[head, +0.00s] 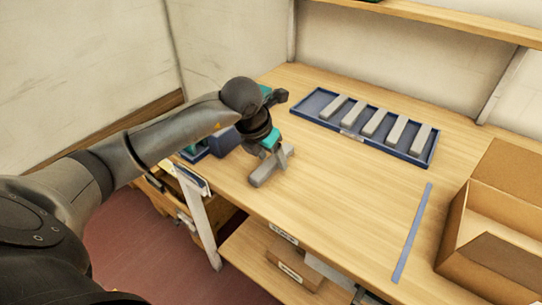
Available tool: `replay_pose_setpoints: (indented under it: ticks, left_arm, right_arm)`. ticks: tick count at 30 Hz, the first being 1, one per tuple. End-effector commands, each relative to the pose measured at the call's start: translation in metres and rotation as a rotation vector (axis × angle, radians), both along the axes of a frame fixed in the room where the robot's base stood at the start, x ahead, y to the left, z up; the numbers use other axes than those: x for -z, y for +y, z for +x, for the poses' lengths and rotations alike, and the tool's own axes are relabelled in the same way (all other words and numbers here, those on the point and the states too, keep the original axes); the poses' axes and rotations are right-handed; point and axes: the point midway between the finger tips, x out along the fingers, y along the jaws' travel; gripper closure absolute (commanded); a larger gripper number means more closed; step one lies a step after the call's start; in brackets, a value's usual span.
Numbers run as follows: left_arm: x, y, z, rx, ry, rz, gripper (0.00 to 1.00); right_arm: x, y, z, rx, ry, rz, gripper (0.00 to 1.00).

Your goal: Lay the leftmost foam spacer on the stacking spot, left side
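My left gripper (276,157) hangs over the left part of the wooden table, wrist pointing down. It appears shut on a light grey foam spacer (262,176), a bar lying slantwise below the wrist; the fingers are hard to make out. Whether the bar touches the tabletop cannot be told. Several similar grey spacers stand in a row in a blue tray (312,103) at the back; the leftmost of these (334,107) has a bare stretch of tray to its left. I cannot make out a marked stacking spot. My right gripper is not in view.
An open cardboard box (500,215) stands at the right. A blue strip (412,235) lies on the table (340,200) beside it. Blue and teal items (223,142) sit behind my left arm. A shelf (440,14) runs above the back. The table's middle is clear.

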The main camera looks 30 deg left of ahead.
Motion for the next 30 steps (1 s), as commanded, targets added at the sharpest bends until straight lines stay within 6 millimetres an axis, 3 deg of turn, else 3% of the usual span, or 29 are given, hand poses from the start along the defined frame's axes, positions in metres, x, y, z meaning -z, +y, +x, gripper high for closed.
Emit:
replay_pose_setpoints:
  ticks: [11, 24, 30]
  left_arm:
    - [-0.009, 0.0, -0.001, 0.001, -0.002, 0.001, 0.34]
    - [-0.092, 0.003, -0.035, 0.0, -0.003, 0.002, 0.34]
    - [-0.112, 0.004, -0.044, 0.001, -0.002, 0.001, 0.34]
  right_arm:
    - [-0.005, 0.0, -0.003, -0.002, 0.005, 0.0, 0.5]
    - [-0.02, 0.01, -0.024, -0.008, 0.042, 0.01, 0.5]
    - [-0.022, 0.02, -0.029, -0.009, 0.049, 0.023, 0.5]
